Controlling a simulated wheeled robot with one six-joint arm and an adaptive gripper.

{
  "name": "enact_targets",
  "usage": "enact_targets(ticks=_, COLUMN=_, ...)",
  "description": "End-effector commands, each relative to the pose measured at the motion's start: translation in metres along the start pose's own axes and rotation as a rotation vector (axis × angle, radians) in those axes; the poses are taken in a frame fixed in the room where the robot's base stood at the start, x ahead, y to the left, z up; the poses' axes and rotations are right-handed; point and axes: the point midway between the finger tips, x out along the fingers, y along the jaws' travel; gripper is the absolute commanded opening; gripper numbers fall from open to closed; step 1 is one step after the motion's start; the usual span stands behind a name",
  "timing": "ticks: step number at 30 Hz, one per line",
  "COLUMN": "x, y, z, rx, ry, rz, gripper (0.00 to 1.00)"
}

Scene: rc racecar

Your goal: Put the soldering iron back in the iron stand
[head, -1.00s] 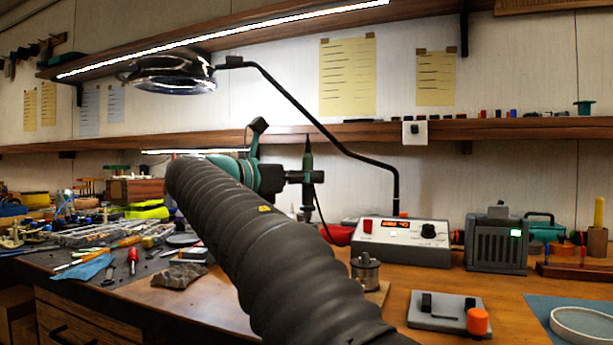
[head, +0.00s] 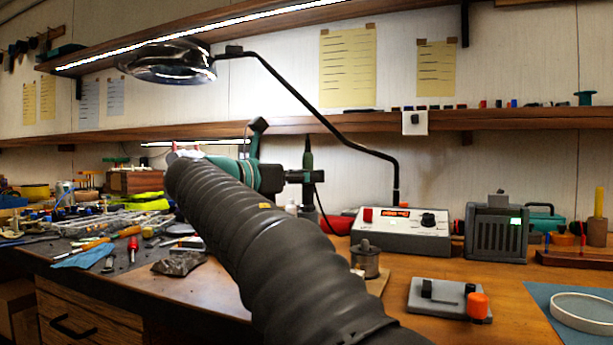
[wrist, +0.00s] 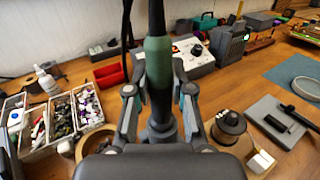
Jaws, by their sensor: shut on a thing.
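My gripper (head: 306,176) is shut on the soldering iron (head: 307,160), which has a green handle and dark ends and is held upright above the bench. In the wrist view the iron (wrist: 158,70) runs between the two fingers of my gripper (wrist: 158,92), with a cord rising beside it. A dark grey tapered part (wrist: 162,135) shows directly below the handle; I cannot tell whether it is the iron's lower end or part of a stand. I cannot clearly identify the iron stand. The iron's tip is hidden.
A control station (head: 400,232) stands behind and right. A metal pot or spool (head: 365,258) and a grey plate with an orange cap (head: 477,305) are to the right. A red bin (wrist: 110,75) and trays of parts (wrist: 60,120) are left in the wrist view.

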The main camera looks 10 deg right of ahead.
Motion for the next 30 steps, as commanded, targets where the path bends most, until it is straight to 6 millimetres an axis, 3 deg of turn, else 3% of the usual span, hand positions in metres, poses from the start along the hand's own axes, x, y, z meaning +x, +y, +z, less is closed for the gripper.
enact_targets(ticks=5, x=0.0000, y=-0.0001, z=0.0003, rx=0.000, ry=0.000, rz=0.000, gripper=0.00)
enact_targets(ticks=6, x=0.0000, y=-0.0001, z=0.0003, rx=0.000, ry=0.000, rz=0.000, gripper=0.24)
enact_targets(ticks=9, x=0.0000, y=-0.0001, z=0.0003, rx=0.000, ry=0.000, rz=0.000, gripper=0.49)
enact_targets(ticks=16, x=0.0000, y=0.0000, z=0.0002, rx=0.000, ry=0.000, rz=0.000, gripper=0.51)
enact_targets(ticks=18, x=0.0000, y=0.0000, z=0.0000, rx=0.000, ry=0.000, rz=0.000, gripper=0.69)
enact_targets(ticks=19, x=0.0000, y=0.0000, z=0.0000, rx=0.000, ry=0.000, rz=0.000, gripper=0.72)
enact_targets(ticks=30, x=-0.0022, y=0.0002, z=0.0016, rx=-0.001, ry=0.000, rz=0.001, gripper=0.72)
